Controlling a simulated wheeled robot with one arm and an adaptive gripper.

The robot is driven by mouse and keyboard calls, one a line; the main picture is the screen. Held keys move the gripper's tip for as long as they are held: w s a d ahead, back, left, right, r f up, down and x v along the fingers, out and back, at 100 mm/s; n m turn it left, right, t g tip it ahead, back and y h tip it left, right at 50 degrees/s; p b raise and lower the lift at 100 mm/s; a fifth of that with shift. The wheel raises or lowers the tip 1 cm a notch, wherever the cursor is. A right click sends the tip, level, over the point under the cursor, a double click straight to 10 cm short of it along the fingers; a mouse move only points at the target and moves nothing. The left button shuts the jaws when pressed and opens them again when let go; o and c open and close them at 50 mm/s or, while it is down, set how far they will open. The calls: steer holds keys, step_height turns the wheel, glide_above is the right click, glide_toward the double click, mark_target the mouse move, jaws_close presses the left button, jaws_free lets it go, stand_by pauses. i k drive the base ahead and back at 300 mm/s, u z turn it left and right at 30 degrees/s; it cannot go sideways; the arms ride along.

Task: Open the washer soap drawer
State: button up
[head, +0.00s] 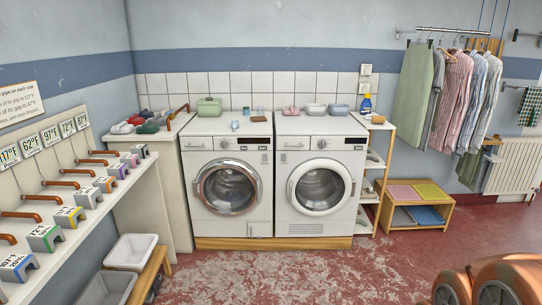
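Two white front-loading machines stand side by side against the tiled wall in the head view. The left machine (232,178) has a chrome ring around its round door. The right machine (318,178) has a white door ring. Both round doors look shut. Each has a panel at its upper left that looks like a soap drawer: the left drawer (194,145) and the right drawer (291,144) both look flush with the front. The view does not show clearly which machine is the washer. My gripper is not in view.
A wooden plinth (274,243) runs under the machines. A narrow shelf (388,150) stands at their right, a cabinet (166,190) at their left. White and grey tubs (131,251) sit on a low bench at left. The red floor in front is clear.

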mark_target(187, 143)
steer(key=u, duration=0.25)
steer(key=i, duration=1.7)
steer(key=u, duration=1.45)
steer(key=i, duration=1.95)
steer(key=u, duration=0.8)
